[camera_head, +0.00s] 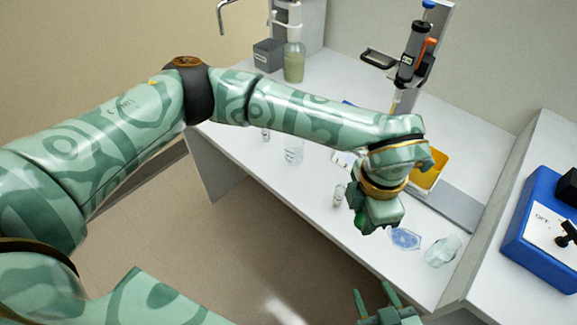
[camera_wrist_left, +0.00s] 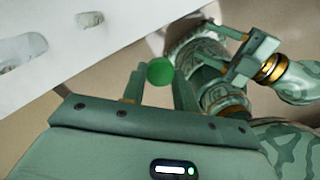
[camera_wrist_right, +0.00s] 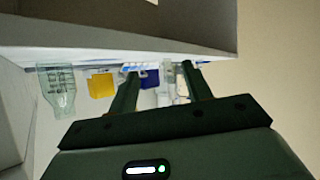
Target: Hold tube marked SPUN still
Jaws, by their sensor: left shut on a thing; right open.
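My left gripper (camera_head: 372,215) is above the front edge of the white bench. It is shut on a green-capped tube (camera_wrist_left: 160,71), whose round cap shows between the fingertips in the left wrist view. In the head view a bit of green (camera_head: 361,223) shows at these fingers. The tube's body is hidden, and no SPUN marking can be read. My right gripper (camera_head: 376,299) is lower, in front of the bench edge, open and empty. Its spread fingers (camera_wrist_right: 160,82) also show in the right wrist view, apart from the items behind them.
On the bench stand a clear bottle (camera_head: 293,150) and a small vial (camera_head: 338,195). A blue hexagonal dish (camera_head: 404,238) and a clear crumpled item (camera_head: 442,250) lie near the front edge. A yellow tray (camera_head: 430,172) and blue device (camera_head: 540,235) are to the right.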

